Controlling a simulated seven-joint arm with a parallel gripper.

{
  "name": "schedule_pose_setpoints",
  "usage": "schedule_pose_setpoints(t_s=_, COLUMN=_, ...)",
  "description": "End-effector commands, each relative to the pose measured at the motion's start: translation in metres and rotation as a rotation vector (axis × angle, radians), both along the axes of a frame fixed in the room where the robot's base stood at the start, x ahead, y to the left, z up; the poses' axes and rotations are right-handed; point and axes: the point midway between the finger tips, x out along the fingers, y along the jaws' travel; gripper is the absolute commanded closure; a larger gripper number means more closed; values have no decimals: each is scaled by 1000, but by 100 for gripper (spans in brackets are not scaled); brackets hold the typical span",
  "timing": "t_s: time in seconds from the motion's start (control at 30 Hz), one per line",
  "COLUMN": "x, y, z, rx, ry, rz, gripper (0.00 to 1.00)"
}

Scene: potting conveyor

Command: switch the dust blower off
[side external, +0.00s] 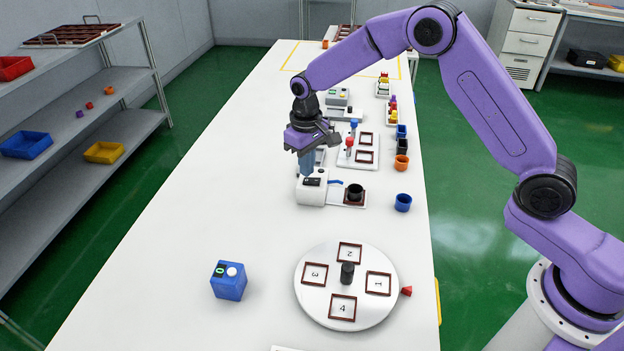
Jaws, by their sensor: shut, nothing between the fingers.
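My gripper (318,143) is shut and empty, pointing down over the white machine (312,190). This machine has a blue upright part, a dark panel on top and a blue lever at its side. The gripper's fingers appear near the top of the blue part; I cannot tell whether they touch it. No part is clearly marked as the dust blower or its switch. A blue box (228,284) with a green display and a white knob stands at the front left.
A round white turntable (313,306) with numbered squares and a dark centre post stands at the front. A black pot (354,193) sits beside the white machine, and a blue cup (403,202) stands to its right. The table's left side is mostly clear.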

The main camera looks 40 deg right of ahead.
Motion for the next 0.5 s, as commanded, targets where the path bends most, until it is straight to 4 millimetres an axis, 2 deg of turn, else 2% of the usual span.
schedule_pose_setpoints(t_s=0.5, x=1, y=1, z=36, rx=1, ry=-3, rz=1, gripper=100)
